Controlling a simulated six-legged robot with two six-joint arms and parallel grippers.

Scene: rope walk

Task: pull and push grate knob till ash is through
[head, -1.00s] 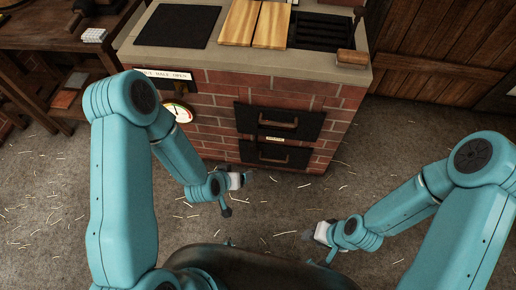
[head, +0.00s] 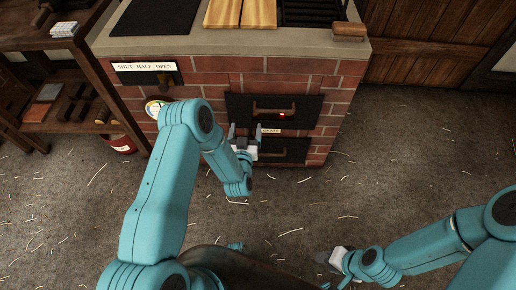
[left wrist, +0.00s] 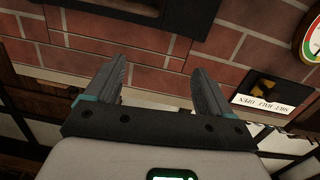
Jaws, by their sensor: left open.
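The brick stove (head: 215,90) stands ahead with two black doors, an upper one (head: 240,105) and a lower one (head: 292,152), each with a bar handle. A small white label (head: 270,131) sits between them; its print is hard to read. I cannot make out a grate knob; my gripper covers part of the front there. My left gripper (head: 245,132) is open in front of the doors, fingers toward the stove. In the left wrist view its fingers (left wrist: 160,88) stand apart with nothing between them. My right gripper (head: 326,257) is low over the floor; its jaws are unclear.
A dial gauge (head: 155,106) and a damper plate marked shut, half, open (head: 146,67) are on the stove's left. A wooden shelf (head: 60,100) stands left. A wood-handled tool (head: 349,30) lies at the stove top's right edge. The straw-littered floor (head: 430,150) is clear at right.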

